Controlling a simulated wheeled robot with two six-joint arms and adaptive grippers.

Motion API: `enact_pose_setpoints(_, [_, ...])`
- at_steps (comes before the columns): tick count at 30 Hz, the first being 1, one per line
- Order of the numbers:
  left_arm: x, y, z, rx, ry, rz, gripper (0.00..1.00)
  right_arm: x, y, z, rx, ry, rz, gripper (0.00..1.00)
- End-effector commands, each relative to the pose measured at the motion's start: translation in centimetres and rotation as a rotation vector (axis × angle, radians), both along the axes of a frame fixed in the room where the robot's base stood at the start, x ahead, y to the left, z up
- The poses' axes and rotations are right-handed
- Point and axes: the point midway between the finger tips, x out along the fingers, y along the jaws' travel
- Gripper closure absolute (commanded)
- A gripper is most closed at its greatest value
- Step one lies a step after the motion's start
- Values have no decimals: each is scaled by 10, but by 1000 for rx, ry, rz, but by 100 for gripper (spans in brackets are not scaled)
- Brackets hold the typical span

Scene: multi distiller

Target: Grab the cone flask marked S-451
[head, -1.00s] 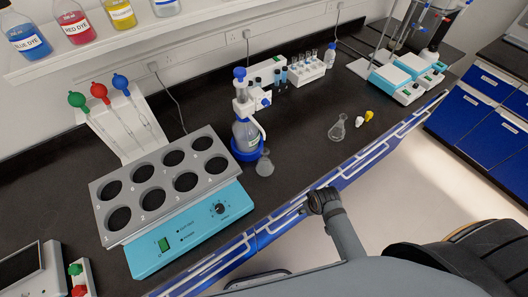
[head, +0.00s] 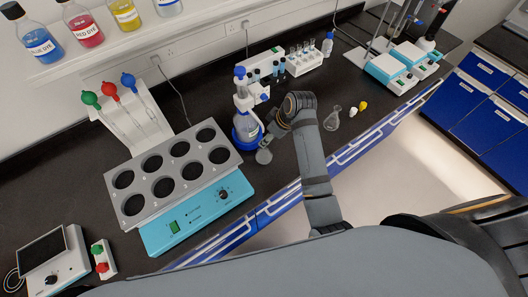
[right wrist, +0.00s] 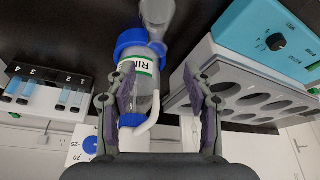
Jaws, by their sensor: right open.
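A clear cone flask (head: 264,156) stands in front of the blue-footed rinse bottle (head: 245,123). A second clear cone flask (head: 332,119) stands further right near the bench edge. I cannot read a marking on either flask. My right gripper (head: 269,138) is beside the first flask and the rinse bottle, partly hidden by its own arm. In the right wrist view my right gripper (right wrist: 159,72) is open and empty, with the rinse bottle (right wrist: 140,85) seen between its fingers. A flask (right wrist: 175,22) shows beyond the fingertips. My left gripper is not in view.
A heater block with several round wells (head: 136,204) stands left of the rinse bottle. A vial rack (head: 304,62) is behind it, to the right. White and yellow small items (head: 356,108) lie right of the second flask. The front edge is near.

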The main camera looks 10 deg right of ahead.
Motion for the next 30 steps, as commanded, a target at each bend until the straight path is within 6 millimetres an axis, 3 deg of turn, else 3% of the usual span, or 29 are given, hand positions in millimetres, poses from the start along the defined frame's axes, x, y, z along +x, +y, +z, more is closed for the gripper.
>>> enact_pose_setpoints(8, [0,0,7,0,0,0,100,4,3,-13,-1,1,0,47])
enact_pose_setpoints(13, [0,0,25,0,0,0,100,11,3,-38,-3,5,-1,47])
enact_pose_setpoints(16, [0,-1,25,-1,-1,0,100,16,8,-53,-1,2,-1,47])
enact_pose_setpoints(24, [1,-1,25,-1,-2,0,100,18,9,-60,-1,-1,-2,47])
enact_pose_setpoints(30, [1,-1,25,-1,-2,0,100,17,9,-60,-1,-1,-2,72])
